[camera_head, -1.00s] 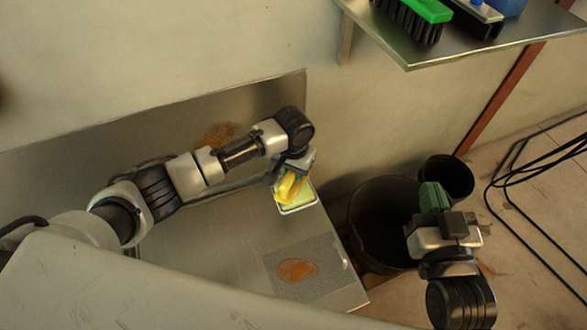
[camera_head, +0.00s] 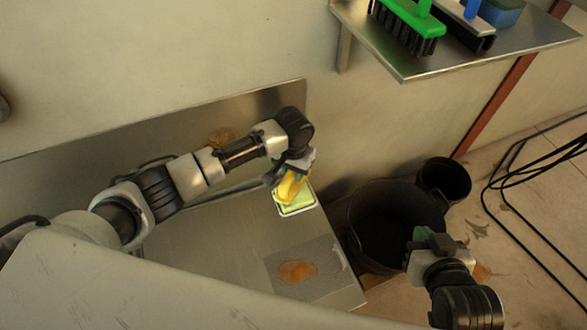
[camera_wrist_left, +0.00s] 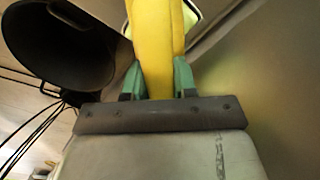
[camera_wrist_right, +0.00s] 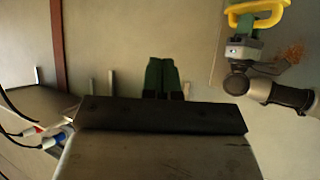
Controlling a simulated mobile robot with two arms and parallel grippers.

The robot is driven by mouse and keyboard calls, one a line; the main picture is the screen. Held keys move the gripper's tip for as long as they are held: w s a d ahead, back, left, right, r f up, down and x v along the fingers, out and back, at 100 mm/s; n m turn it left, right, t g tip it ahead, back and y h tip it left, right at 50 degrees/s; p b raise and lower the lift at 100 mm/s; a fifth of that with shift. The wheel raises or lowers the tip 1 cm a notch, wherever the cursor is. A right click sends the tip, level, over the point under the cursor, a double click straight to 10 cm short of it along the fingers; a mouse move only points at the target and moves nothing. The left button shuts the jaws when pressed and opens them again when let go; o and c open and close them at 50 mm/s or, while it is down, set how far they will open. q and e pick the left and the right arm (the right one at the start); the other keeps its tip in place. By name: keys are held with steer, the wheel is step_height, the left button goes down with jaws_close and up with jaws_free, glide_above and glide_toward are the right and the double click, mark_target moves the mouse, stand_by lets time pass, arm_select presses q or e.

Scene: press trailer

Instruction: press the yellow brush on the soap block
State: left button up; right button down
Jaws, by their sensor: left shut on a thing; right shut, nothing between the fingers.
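My left gripper (camera_head: 289,174) is shut on the yellow brush (camera_head: 291,187) above the far right part of the metal counter. In the left wrist view the yellow brush (camera_wrist_left: 155,45) stands between the green fingers (camera_wrist_left: 158,80). The pale green soap block (camera_head: 296,202) lies in a white-rimmed tray (camera_head: 300,212) directly under the brush. Whether the brush touches the soap is hidden. My right gripper (camera_head: 424,236) is shut and empty, right of the counter; its closed green fingers show in the right wrist view (camera_wrist_right: 161,78).
A metal counter (camera_head: 215,230) has a perforated patch with an orange-brown stain (camera_head: 297,271). A large dark bin (camera_head: 385,225) and a smaller one (camera_head: 444,180) stand to the right. A wall shelf (camera_head: 410,62) holds a green brush (camera_head: 410,22) and other brushes. Black cables (camera_head: 530,165) hang far right.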

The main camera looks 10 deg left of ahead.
arm_select(q)
steer(key=shift+r+p, duration=0.95)
steer(key=shift+p, duration=0.15)
arm_select(e)
steer(key=s+d+f+g+h, duration=0.1)
steer(key=s+d+f+g, duration=0.1)
steer(key=s+g, duration=0.4)
steer(key=shift+s+d+f+h, duration=0.3)
steer(key=shift+s+d+f, duration=0.1)
steer(key=shift+s+f, duration=0.45)
steer(key=shift+w, duration=0.1)
